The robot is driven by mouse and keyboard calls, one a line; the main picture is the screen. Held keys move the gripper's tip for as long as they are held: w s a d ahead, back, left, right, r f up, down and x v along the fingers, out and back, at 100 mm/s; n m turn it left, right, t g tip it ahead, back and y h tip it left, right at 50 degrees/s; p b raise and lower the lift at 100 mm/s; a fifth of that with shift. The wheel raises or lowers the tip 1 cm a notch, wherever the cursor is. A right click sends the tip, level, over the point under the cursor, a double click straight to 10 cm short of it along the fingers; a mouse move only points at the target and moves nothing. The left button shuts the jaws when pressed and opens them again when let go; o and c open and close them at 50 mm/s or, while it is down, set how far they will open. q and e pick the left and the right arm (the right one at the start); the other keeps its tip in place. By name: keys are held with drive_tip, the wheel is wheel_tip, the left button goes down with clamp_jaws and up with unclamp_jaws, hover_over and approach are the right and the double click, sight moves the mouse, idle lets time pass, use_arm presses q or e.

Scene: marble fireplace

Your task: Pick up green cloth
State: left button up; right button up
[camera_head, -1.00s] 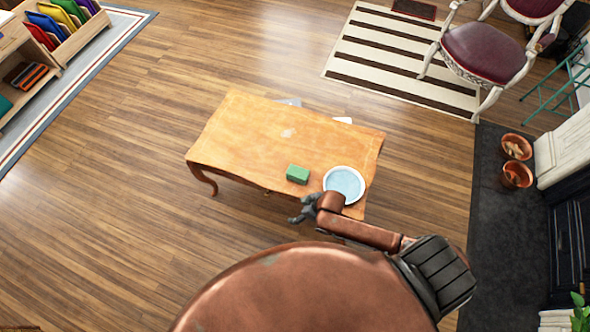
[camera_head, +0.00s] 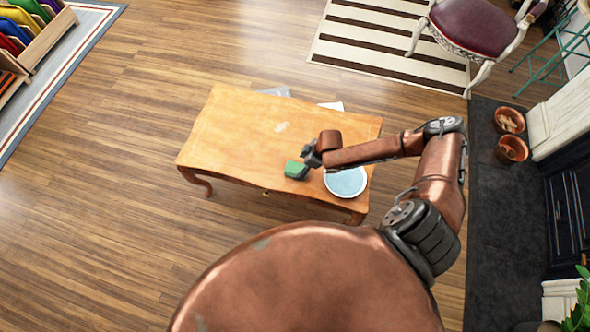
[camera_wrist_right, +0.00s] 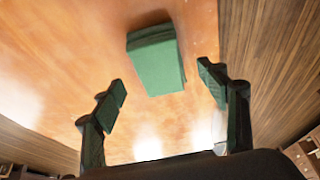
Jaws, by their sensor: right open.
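The green cloth (camera_head: 295,170) is a small folded block lying on the wooden table (camera_head: 235,125), near its front edge. It also shows in the right wrist view (camera_wrist_right: 155,62), at the upper middle. My right gripper (camera_head: 309,157) is above the table beside the cloth, on its right side in the head view, and partly overlaps its upper right corner. In the wrist view the right gripper's two fingers (camera_wrist_right: 162,85) are spread apart and empty, with the cloth ahead of them and between their lines. My left gripper is not in view.
A round white bowl (camera_head: 359,195) with a pale blue inside stands on the table just right of the cloth, under my right forearm. The table's left part is clear. A chair (camera_head: 470,30) and striped rug (camera_head: 375,45) are behind.

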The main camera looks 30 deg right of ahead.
sight(297, 168)
drive_tip(key=b+x, duration=0.1)
drive_tip(key=x, duration=0.3)
drive_tip(key=shift+b, duration=0.3)
drive_tip(key=shift+w+f, duration=0.15)
drive_tip(key=shift+f, duration=0.15)
drive_tip(key=shift+a+r, duration=0.1)
drive_tip(key=shift+f, duration=0.3)
drive_tip(key=shift+c, duration=0.5)
drive_tip(key=c, duration=1.1)
drive_tip(key=shift+r, duration=0.2)
